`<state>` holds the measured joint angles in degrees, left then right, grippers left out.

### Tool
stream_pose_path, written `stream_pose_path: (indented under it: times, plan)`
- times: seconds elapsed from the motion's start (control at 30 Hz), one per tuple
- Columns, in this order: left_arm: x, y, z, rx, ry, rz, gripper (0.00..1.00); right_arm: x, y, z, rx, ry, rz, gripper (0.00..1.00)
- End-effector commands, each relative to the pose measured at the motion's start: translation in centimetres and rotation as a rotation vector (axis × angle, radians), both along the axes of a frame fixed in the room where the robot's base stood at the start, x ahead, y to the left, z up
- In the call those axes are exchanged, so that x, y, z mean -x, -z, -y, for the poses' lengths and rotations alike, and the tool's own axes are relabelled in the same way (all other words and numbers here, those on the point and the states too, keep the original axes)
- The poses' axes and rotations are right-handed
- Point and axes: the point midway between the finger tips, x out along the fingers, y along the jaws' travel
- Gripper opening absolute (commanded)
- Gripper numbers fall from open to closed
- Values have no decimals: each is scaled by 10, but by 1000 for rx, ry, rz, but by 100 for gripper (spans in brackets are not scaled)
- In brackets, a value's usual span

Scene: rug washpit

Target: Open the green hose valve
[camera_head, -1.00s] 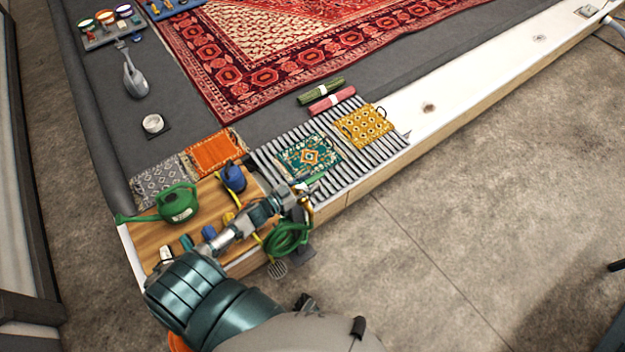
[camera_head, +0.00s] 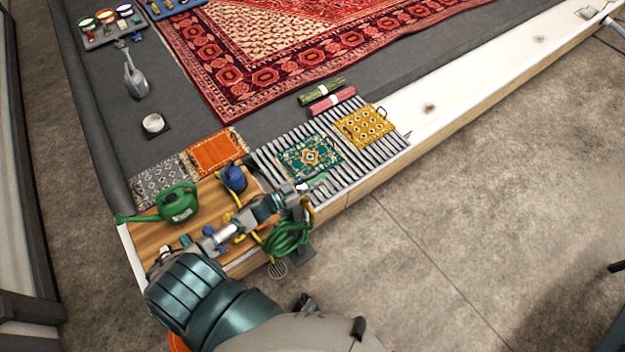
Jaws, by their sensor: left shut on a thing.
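The green hose valve shows only as a small green piece (camera_head: 321,180) at the edge of the slatted rack, mostly hidden by my left gripper. My left gripper (camera_head: 305,188) reaches in from the lower left, over the wooden board, and is shut on the valve's green handle. The coiled green hose (camera_head: 287,239) hangs just below the gripper at the front edge of the ledge. My right gripper is not in view.
A green watering can (camera_head: 178,204) and a blue container (camera_head: 233,178) stand on the wooden board (camera_head: 152,236). Small rugs lie on the slatted rack (camera_head: 270,160). A large red rug (camera_head: 235,80) lies behind. The concrete floor at right is mostly clear.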

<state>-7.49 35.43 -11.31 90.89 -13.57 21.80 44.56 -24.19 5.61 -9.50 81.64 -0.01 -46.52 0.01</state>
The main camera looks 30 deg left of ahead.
Motion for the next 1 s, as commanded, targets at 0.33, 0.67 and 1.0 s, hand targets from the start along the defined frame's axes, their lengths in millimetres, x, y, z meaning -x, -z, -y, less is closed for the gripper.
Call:
stream_pose_path:
  times: [0.33,0.67,1.0]
  plan:
    - [9,0,14,-3,326,4,0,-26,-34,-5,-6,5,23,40]
    - [11,-3,16,0,354,2,0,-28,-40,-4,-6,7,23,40]
    - [11,-2,15,0,353,1,48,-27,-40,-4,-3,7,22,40]
